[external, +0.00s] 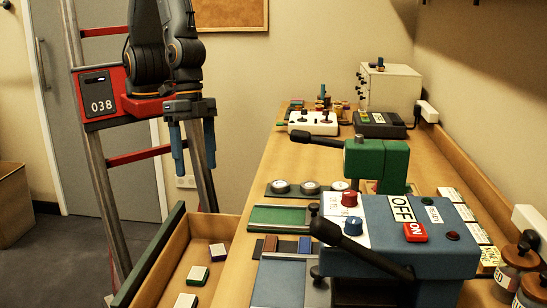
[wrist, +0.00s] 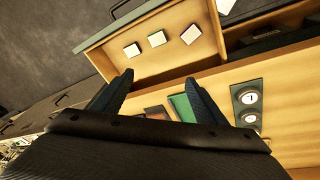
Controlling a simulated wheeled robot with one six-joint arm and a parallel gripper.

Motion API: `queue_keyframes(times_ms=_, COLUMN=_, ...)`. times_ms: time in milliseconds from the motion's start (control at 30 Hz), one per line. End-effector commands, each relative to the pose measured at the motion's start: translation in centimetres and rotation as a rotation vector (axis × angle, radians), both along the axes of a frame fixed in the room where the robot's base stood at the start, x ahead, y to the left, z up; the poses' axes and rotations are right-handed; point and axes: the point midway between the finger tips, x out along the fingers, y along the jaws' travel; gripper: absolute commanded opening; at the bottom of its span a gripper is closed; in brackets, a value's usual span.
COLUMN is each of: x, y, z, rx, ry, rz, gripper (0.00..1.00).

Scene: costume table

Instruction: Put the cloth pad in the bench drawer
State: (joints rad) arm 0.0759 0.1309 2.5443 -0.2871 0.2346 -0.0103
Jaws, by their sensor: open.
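The bench drawer (external: 228,228) is pulled open at the front of the bench, with three small white-topped pads in it. It also shows in the wrist view (wrist: 108,62), with a pad (wrist: 157,38) in the middle. I cannot tell which thing is the cloth pad; small brown and blue pieces (external: 287,247) lie on the bench between a green tray and a blue tray. My gripper (external: 193,147) is open and empty, high above the floor left of the bench. In the wrist view my gripper's fingers (wrist: 159,78) stand apart in front of the drawer's edge.
A green tray (external: 283,216) and a row of round dials (external: 310,187) lie near the bench's front edge. A blue machine (external: 400,235) and a green machine (external: 377,163), both with black levers, stand up beside them. The space above the drawer is clear.

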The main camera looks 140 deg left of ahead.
Motion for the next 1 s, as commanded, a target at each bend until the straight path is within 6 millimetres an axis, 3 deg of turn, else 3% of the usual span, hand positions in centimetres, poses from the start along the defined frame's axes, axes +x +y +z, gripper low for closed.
queue_keyframes(times_ms=33, x=-0.4, y=1.2, z=1.1, rx=0.028, ry=-0.001, rz=-0.049, gripper=0.66)
queue_keyframes(times_ms=200, x=-1.9, y=4.0, z=2.9, rx=0.109, ry=0.021, rz=-0.169, gripper=0.66)
queue_keyframes(times_ms=600, x=-2.2, y=4.6, z=3.1, rx=0.13, ry=0.029, rz=-0.195, gripper=0.66)
queue_keyframes(times_ms=767, x=-2.1, y=4.6, z=1.7, rx=0.129, ry=0.04, rz=-0.196, gripper=0.66)
queue_keyframes(times_ms=1000, x=-2.0, y=4.6, z=-2.9, rx=0.124, ry=0.084, rz=-0.197, gripper=0.66)
